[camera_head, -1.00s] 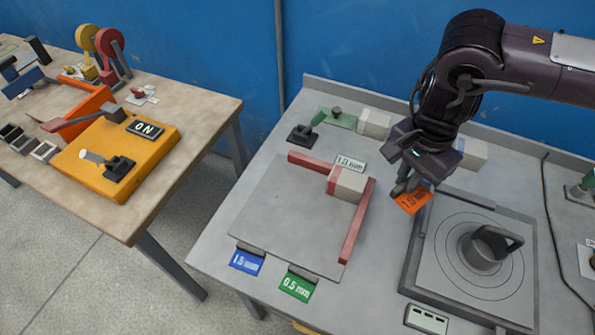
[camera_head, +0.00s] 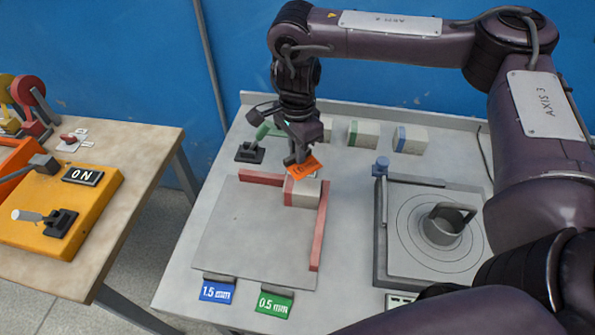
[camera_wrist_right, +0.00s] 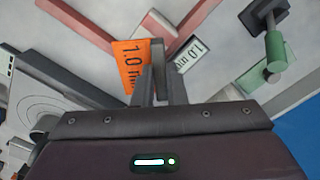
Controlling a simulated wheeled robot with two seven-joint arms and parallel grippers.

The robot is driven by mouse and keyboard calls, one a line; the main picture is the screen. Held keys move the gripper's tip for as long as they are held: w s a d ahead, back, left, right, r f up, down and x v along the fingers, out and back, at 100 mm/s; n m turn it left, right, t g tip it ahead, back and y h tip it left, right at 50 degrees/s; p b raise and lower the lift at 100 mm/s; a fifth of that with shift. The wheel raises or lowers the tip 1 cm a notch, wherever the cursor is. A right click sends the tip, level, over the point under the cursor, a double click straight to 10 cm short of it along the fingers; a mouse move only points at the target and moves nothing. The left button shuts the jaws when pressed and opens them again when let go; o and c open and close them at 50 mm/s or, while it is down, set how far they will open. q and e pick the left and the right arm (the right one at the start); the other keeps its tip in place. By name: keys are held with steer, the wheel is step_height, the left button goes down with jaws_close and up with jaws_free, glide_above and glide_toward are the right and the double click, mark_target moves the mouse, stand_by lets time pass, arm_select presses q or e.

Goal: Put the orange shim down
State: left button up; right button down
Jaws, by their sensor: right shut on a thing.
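The orange shim (camera_head: 304,167), marked 1.0 mm, is held in my right gripper (camera_head: 293,160), above the back right corner of the square grey plate. In the right wrist view the orange shim (camera_wrist_right: 129,62) shows beside the shut fingers (camera_wrist_right: 158,92). A white block with a red stripe (camera_head: 305,192) stands just below and in front of the shim, by the red rails (camera_head: 323,225). The white 1.0 mm label (camera_wrist_right: 190,53) shows right of the fingers in the wrist view and is hidden in the head view. My left gripper is not in view.
Blue 1.5 mm (camera_head: 216,291) and green 0.5 mm (camera_head: 273,304) shims lie at the plate's front edge. Blocks with green (camera_head: 363,134) and blue (camera_head: 410,139) stripes stand at the back. A framed fixture with a round handled part (camera_head: 441,226) is to the right. The grey plate (camera_head: 250,235) is bare.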

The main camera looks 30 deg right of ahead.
mark_target(297, 169)
steer(key=shift+f+b, duration=0.45)
steer(key=shift+f, duration=2.95)
steer(key=shift+f, duration=0.1)
steer(key=c, duration=1.5)
jaws_free()
steer(key=shift+r, duration=0.3)
step_height(297, 169, up, 12)
steer(key=shift+f+p, duration=0.15)
steer(key=shift+p, duration=0.55)
